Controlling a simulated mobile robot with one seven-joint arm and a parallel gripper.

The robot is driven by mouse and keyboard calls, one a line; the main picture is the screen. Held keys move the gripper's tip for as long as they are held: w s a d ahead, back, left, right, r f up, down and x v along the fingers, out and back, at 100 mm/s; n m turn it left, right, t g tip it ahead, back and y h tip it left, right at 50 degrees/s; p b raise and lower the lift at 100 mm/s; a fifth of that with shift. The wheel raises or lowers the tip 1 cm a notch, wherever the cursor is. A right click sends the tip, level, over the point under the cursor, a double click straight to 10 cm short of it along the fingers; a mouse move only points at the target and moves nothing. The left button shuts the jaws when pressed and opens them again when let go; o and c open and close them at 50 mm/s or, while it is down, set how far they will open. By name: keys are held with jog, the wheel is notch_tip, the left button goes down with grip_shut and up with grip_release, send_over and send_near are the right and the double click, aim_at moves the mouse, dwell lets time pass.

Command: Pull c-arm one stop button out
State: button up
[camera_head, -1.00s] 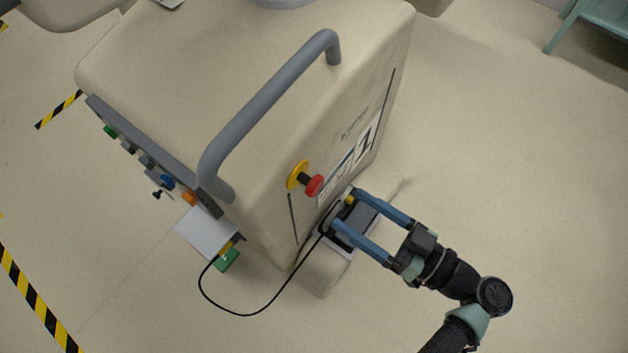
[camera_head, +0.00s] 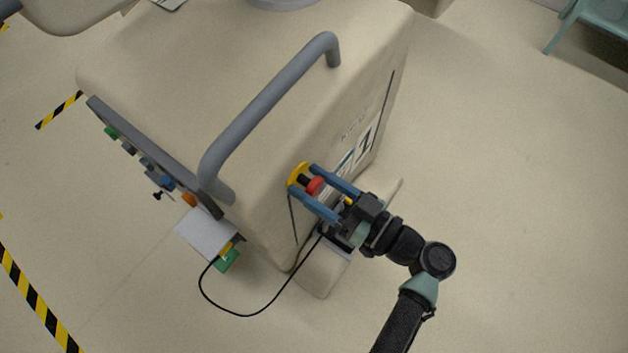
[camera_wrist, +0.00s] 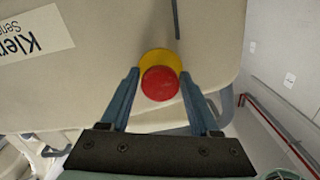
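The stop button is a red mushroom head (camera_head: 315,185) on a yellow round base (camera_head: 297,174), on the side of the beige cart (camera_head: 345,130) marked with a 1. In the wrist view the red head (camera_wrist: 160,83) lies between the two blue fingers, with part of the yellow base (camera_wrist: 160,59) behind it. My gripper (camera_head: 302,180) is open, its fingers on either side of the button. In the wrist view gaps show between the red head and both fingers. Whether the tips touch the cart I cannot tell.
A grey handle bar (camera_head: 265,105) arches over the cart top, close above the button. A black cable (camera_head: 245,314) hangs in a loop by a green plug (camera_head: 227,260). Below the button, the cart's base juts out with a dark box on it.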

grip_shut()
dwell(1.1)
